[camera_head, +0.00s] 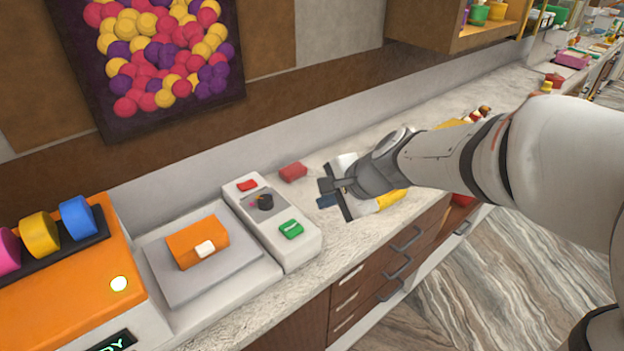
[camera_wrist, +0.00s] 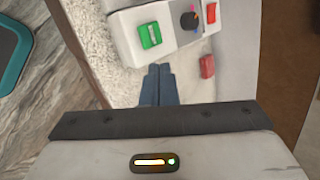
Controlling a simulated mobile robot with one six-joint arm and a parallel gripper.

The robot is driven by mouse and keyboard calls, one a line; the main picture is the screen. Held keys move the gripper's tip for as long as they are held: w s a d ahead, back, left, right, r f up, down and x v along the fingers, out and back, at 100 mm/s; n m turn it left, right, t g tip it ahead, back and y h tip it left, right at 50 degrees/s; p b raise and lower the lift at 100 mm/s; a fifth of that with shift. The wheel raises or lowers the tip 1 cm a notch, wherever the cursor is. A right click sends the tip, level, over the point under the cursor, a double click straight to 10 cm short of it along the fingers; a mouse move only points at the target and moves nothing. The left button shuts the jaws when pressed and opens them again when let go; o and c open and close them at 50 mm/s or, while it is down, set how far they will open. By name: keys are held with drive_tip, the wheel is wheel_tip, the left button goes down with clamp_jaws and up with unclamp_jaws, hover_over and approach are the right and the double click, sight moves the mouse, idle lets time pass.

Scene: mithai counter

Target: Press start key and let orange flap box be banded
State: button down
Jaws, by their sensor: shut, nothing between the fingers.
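The orange flap box (camera_head: 196,243) with a small white piece on it rests on the grey plate (camera_head: 212,278) of the banding machine (camera_head: 52,290). A white control panel (camera_head: 272,220) stands beside the plate. It carries a green key (camera_head: 290,229), a dark knob (camera_head: 265,201) and a red key (camera_head: 247,185). In the wrist view the green key (camera_wrist: 149,35) lies above and left of my fingertips. My gripper (camera_head: 326,194) is shut and empty, to the right of the panel and apart from it. Its blue fingers also show in the wrist view (camera_wrist: 158,76).
A small red block (camera_head: 293,172) lies on the counter behind the panel, close to my gripper. Pink, yellow and blue rolls (camera_head: 78,216) stand on the machine, which has a lit round lamp (camera_head: 119,284). Yellow items lie on the counter behind my arm.

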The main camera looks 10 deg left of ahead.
drive_tip(key=w+a+f+m+y, duration=0.1)
drive_tip(key=w+a+m, duration=0.3)
drive_tip(key=a, duration=0.4)
drive_tip(key=shift+w+f+m+t, duration=0.25)
drive_tip(key=shift+f+m+t, duration=0.05)
drive_tip(key=shift+f+m, duration=0.4)
drive_tip(key=b, duration=0.8)
approach(285, 223)
drive_tip(key=x, duration=0.4)
drive_tip(key=shift+w+a+f, duration=0.1)
drive_tip(key=shift+w+a, duration=0.2)
drive_tip(key=shift+a, duration=0.1)
drive_tip(key=shift+f+b, duration=0.35)
drive_tip(key=shift+b, duration=0.1)
